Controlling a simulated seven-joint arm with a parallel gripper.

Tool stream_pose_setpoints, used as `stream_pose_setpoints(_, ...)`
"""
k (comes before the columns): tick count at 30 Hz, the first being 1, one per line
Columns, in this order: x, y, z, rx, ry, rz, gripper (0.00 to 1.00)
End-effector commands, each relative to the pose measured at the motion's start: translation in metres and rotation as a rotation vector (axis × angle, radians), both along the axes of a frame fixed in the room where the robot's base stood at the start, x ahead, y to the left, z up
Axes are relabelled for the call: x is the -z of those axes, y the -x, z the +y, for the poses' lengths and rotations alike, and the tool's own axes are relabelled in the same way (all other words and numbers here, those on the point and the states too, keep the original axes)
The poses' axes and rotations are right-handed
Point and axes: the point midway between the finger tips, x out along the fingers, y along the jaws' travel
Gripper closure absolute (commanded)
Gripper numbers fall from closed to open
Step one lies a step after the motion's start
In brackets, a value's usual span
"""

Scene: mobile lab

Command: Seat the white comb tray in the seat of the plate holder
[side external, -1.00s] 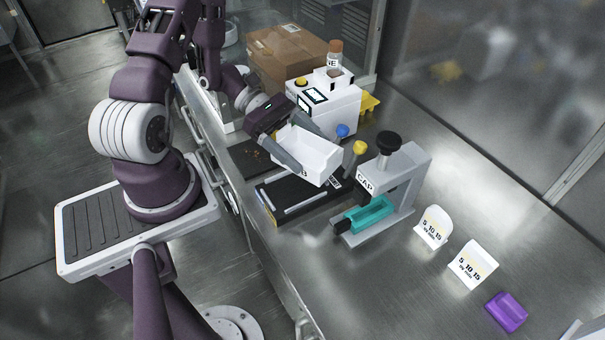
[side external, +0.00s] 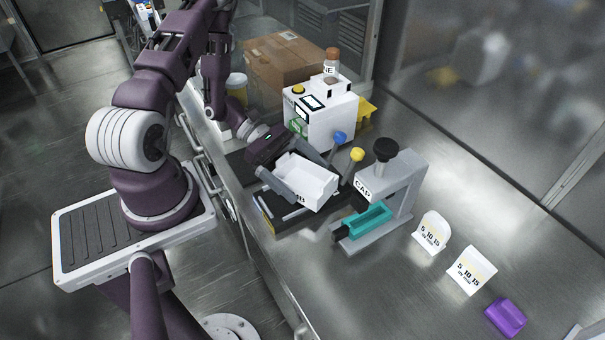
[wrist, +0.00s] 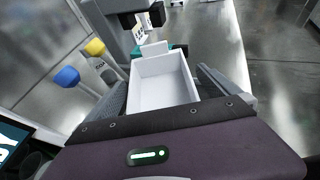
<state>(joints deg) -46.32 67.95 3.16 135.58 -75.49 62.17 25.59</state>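The white comb tray (side external: 308,184) is an open box, low over the black plate holder (side external: 283,224) in the side view. It lies between the two fingers of my gripper (side external: 303,180), one along its near side and one mostly hidden behind it. Levers with a blue knob (side external: 340,138) and a yellow knob (side external: 357,154) stand behind the tray.
A grey press (side external: 408,190) with a black knob and teal block (side external: 366,222) stands close right of the holder. A white device (side external: 322,112) and cardboard box (side external: 285,62) are behind. The bench beyond the press is largely clear.

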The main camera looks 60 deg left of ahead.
Motion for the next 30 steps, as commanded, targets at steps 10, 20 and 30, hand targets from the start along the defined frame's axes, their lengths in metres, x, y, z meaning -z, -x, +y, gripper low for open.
stream_pose_setpoints(10, -0.015, 0.009, 0.025, -0.005, -0.003, -0.003, 0.0)
stream_pose_setpoints(20, -0.078, 0.01, 0.026, 0.0, -0.003, -0.001, 0.0)
stream_pose_setpoints(30, -0.172, 0.039, -0.04, 0.579, -0.373, -0.273, 0.0)
